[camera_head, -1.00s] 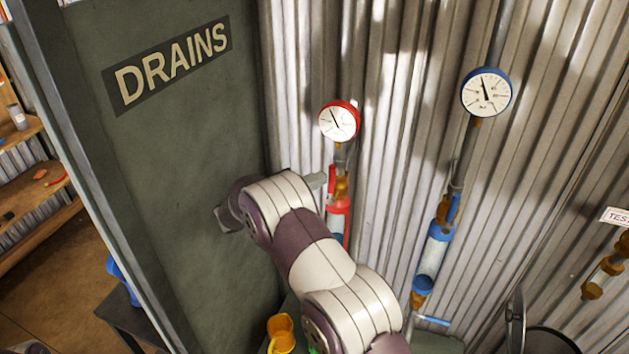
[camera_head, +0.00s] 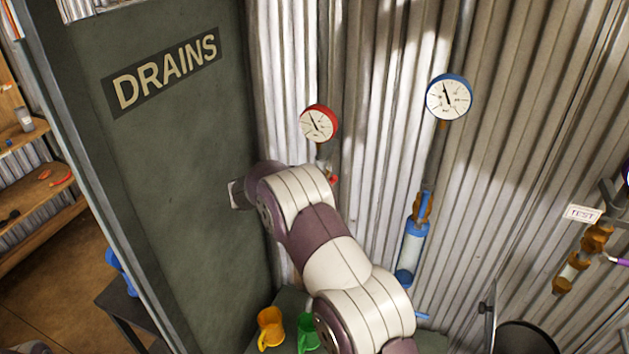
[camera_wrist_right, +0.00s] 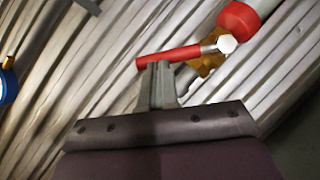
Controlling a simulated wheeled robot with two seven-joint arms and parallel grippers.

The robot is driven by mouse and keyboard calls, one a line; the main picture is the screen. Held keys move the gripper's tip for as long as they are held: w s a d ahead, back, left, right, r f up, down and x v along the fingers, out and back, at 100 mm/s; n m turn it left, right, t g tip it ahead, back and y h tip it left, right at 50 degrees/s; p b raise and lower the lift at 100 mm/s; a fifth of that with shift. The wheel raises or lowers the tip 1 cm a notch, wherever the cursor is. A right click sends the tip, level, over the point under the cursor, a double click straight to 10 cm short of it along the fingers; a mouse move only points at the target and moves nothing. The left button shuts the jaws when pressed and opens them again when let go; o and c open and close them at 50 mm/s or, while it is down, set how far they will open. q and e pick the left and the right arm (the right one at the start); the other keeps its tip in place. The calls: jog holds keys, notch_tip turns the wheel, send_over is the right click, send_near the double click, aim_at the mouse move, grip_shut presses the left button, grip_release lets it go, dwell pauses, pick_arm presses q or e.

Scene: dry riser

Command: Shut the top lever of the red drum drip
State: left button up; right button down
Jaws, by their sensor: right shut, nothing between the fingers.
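The red drum drip is mostly hidden behind my right arm in the head view; its red-rimmed gauge (camera_head: 319,124) shows above the arm. In the right wrist view, its red top lever (camera_wrist_right: 170,57) runs out to the left from a pale hex nut on the brass valve (camera_wrist_right: 207,66). The lever lies at an angle to the drip's pipe. My right gripper (camera_wrist_right: 158,70) is shut and empty, its fingertips at the middle of the lever; I cannot tell whether they touch. A small red bit (camera_head: 333,180) shows beside my arm. My left gripper is not in view.
A blue drip (camera_head: 412,245) with a blue gauge (camera_head: 449,97) hangs to the right on the corrugated wall. The dark DRAINS panel (camera_head: 185,170) stands close on the left.

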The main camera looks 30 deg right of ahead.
jog(key=s+d+f+m+t+y+b, duration=0.3)
jog(key=f+m+t+y+b, duration=0.1)
jog(key=m+y, duration=0.1)
jog(key=shift+s+f+m, duration=0.25)
jog(key=shift+f+m, duration=0.05)
jog(key=shift+m, duration=0.2)
jog(key=shift+d, duration=0.1)
dwell(0.4)
dwell(0.3)
